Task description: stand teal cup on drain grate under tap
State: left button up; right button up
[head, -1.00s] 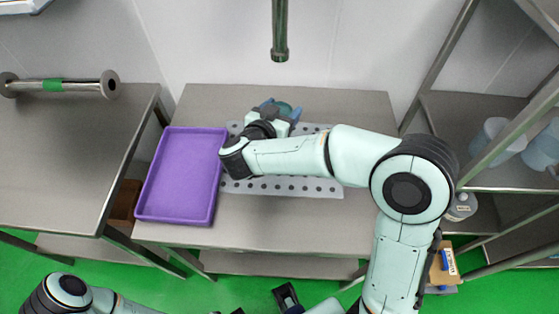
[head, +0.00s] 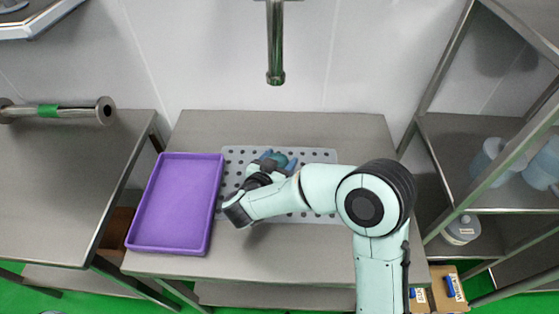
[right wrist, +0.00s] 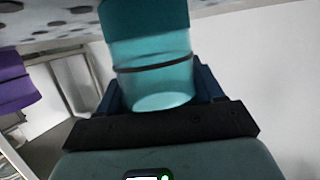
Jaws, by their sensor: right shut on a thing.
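The teal cup (head: 281,159) shows small over the drain grate in the head view, partly hidden by my right gripper (head: 274,161). In the right wrist view the cup (right wrist: 155,62) sits between the blue fingers, with a dark band around it. My right gripper is shut on it. The perforated drain grate (head: 320,156) lies on the steel table, and its edge fills the top of the wrist view. I cannot tell whether the cup touches it. The tap (head: 275,55) hangs from above at the back. My left gripper is out of view.
A purple tray (head: 215,230) lies left of the grate. A steel table with a horizontal pipe (head: 75,112) stands at the left. A shelf rack (head: 470,133) with pale blue containers (head: 488,163) stands at the right. The table's back strip is clear.

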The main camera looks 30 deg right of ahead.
jog(key=shift+f, duration=0.2)
jog(key=o, duration=1.1)
jog(key=shift+r, duration=0.15)
jog(key=shift+s+a+r, duration=0.1)
jog(key=shift+a+r, duration=0.05)
jog(key=shift+a, duration=0.05)
jog(key=v, duration=1.1)
jog(key=shift+s+a, duration=0.2)
jog(key=shift+r, duration=0.1)
